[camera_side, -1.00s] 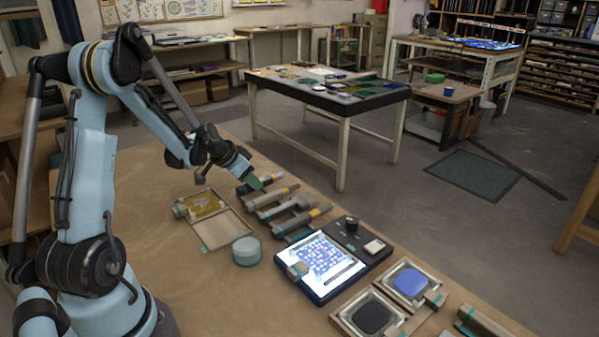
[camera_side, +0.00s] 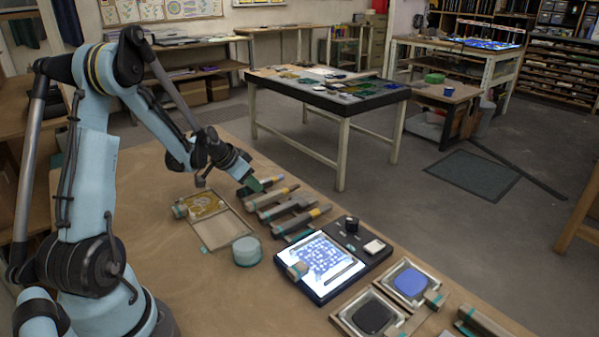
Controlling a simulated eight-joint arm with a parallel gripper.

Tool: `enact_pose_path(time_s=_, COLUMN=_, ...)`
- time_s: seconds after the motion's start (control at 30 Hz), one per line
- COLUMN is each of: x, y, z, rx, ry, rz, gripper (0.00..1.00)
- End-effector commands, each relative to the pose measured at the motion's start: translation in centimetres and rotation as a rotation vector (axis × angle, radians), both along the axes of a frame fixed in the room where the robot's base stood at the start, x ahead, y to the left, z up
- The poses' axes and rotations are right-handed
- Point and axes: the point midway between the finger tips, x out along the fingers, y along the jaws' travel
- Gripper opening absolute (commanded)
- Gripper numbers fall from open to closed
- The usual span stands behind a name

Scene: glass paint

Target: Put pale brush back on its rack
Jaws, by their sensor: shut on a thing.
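My gripper (camera_side: 254,185) is low at the far left end of the brush rack (camera_side: 300,225), just over or at its first holder. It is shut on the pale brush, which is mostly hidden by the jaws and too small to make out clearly. The rack is a row of several grey-brown holders with brushes lying across it, some with yellow or orange bands. I cannot tell whether the held brush touches the rack.
An open shallow box (camera_side: 222,230) and a round teal pot (camera_side: 246,251) lie in front of the rack. A lit panel with a blue pattern (camera_side: 320,262) stands to the right, then trays of blue (camera_side: 409,283) and black paint (camera_side: 370,317). The table's front left is clear.

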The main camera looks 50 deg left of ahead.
Motion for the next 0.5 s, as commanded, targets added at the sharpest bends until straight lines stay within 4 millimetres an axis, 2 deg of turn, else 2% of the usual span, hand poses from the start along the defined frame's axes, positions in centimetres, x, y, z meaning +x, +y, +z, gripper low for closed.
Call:
enact_pose_path(time_s=0.37, x=0.0, y=-0.01, z=-0.35, rx=0.0, ry=0.0, rz=0.0, gripper=0.0)
enact_pose_path(time_s=0.4, x=0.0, y=-0.01, z=-0.34, rx=0.0, ry=0.0, rz=0.0, gripper=0.27)
enact_pose_path(time_s=0.5, x=0.0, y=-0.01, z=-0.34, rx=0.0, ry=0.0, rz=0.0, gripper=0.42)
